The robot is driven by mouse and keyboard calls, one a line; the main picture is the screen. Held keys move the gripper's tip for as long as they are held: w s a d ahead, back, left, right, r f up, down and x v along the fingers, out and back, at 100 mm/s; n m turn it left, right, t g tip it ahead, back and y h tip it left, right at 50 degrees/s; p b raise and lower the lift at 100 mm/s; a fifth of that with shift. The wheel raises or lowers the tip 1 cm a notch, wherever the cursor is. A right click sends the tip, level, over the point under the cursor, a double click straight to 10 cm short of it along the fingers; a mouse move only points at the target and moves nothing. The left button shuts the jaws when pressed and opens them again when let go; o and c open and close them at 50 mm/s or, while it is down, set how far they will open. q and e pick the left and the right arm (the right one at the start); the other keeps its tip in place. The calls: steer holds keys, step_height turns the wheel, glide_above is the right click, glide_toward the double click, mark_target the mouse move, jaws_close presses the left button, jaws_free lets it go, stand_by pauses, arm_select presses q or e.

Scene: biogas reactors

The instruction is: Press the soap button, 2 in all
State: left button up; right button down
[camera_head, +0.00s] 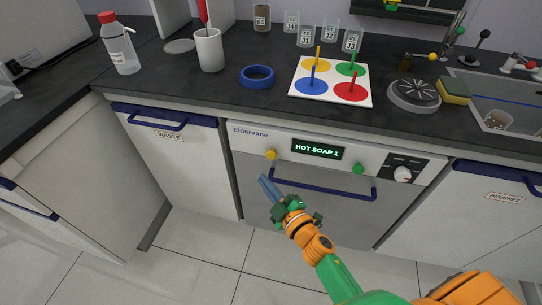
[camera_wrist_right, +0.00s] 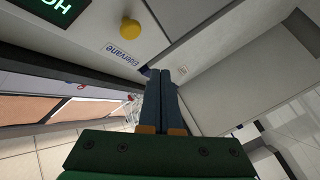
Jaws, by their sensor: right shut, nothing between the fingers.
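The dishwasher front panel (camera_head: 240,140), marked "Eldervane", has a yellow button (camera_head: 271,154) at its left and a green button (camera_head: 358,168) right of the display. The display (camera_head: 317,149) reads "HOT SOAP 1". My right gripper (camera_head: 264,181) is shut and empty, just below the yellow button and apart from it. In the right wrist view the shut blue fingers (camera_wrist_right: 161,75) point toward the panel, with the yellow button (camera_wrist_right: 130,28) up and to the left of the tips. No button is labelled soap that I can read. My left gripper is not in view.
A blue handle bar (camera_head: 325,190) crosses the door below the panel. A white dial (camera_head: 402,174) sits at the panel's right. The counter above holds a white cup (camera_head: 209,50), a blue ring (camera_head: 257,76) and a board with coloured pegs (camera_head: 330,96).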

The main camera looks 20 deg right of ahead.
mark_target(268, 157)
steer(key=shift+w+d, duration=0.75)
steer(key=shift+w, duration=0.3)
steer(key=shift+w+d, duration=0.75)
steer(key=shift+w, duration=0.3)
stand_by(0.4)
steer(key=shift+w+d+b, duration=0.25)
steer(key=shift+w+b, duration=0.05)
steer(key=shift+w, duration=0.05)
steer(key=shift+w+d, duration=0.45)
steer(key=shift+w, duration=0.25)
stand_by(1.0)
steer(key=shift+s, duration=0.1)
steer(key=shift+s+a, duration=0.7)
steer(key=shift+s, duration=0.25)
